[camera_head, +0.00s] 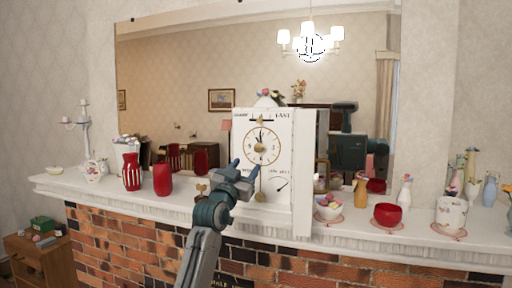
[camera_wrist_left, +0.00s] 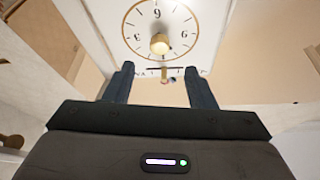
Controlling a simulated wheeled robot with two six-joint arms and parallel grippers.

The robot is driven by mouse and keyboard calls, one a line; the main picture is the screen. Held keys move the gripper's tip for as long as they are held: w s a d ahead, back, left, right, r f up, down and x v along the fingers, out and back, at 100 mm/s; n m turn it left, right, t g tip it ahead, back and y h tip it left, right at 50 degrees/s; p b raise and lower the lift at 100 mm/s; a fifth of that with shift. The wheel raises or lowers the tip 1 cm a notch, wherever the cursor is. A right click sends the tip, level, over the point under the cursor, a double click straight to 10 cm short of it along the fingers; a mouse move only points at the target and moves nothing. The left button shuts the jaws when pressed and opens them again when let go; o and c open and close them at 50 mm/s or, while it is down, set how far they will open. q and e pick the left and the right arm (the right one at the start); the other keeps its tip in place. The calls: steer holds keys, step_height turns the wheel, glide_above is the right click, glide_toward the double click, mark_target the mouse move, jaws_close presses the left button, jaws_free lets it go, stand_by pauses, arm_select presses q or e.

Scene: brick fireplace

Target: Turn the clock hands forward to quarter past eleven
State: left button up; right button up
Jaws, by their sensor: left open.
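The white clock (camera_head: 279,185) stands upright on the mantel, its round dial (camera_head: 247,149) facing me. A gold knob (camera_head: 260,148) sits at the dial's centre. Dark hands point near the top of the dial; their exact reading is too small to tell. My left gripper (camera_head: 246,169) is open and empty, just in front of the dial's lower left. In the left wrist view the dial (camera_wrist_left: 133,38) appears upside down, and the knob (camera_wrist_left: 159,43) lies beyond and between the open fingertips (camera_wrist_left: 157,72), apart from them. My right gripper is not in view.
The mantel (camera_head: 105,188) holds red vases (camera_head: 162,180) left of the clock and a small gold key-like object (camera_head: 201,189) beside my arm. A bowl (camera_head: 328,208), red cup (camera_head: 388,216) and white pot (camera_head: 452,212) stand to the right. A large mirror (camera_head: 190,60) is behind.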

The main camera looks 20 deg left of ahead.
mark_target(257, 150)
arm_select(q)
steer(key=p+x, duration=0.3)
steer(key=x, duration=0.5)
steer(key=shift+r, duration=0.2)
steer(key=shift+w+d, duration=0.1)
steer(key=shift+w, duration=0.4)
steer(key=c, duration=1)
steer(key=shift+o, duration=0.2)
steer(key=m+h+b, duration=0.1)
steer(key=m+b, duration=0.1)
steer(key=b, duration=0.2)
steer(key=m+h+b, duration=0.1)
steer(key=m+b, duration=0.1)
steer(key=b, duration=0.2)
steer(key=shift+f+g, duration=0.2)
steer(key=shift+g, duration=0.1)
steer(key=shift+r+m+g+h+b, duration=0.1)
steer(key=shift+m+g+h+b, duration=0.2)
steer(key=shift+m+h+b, duration=0.6)
steer(key=shift+a+r+m+g+b, duration=0.15)
steer(key=shift+m+b, duration=0.2)
steer(key=shift+m, duration=0.3)
steer(key=shift+a+r+m+g+b, duration=0.15)
steer(key=shift+m+b, duration=0.2)
steer(key=shift+m, duration=0.3)
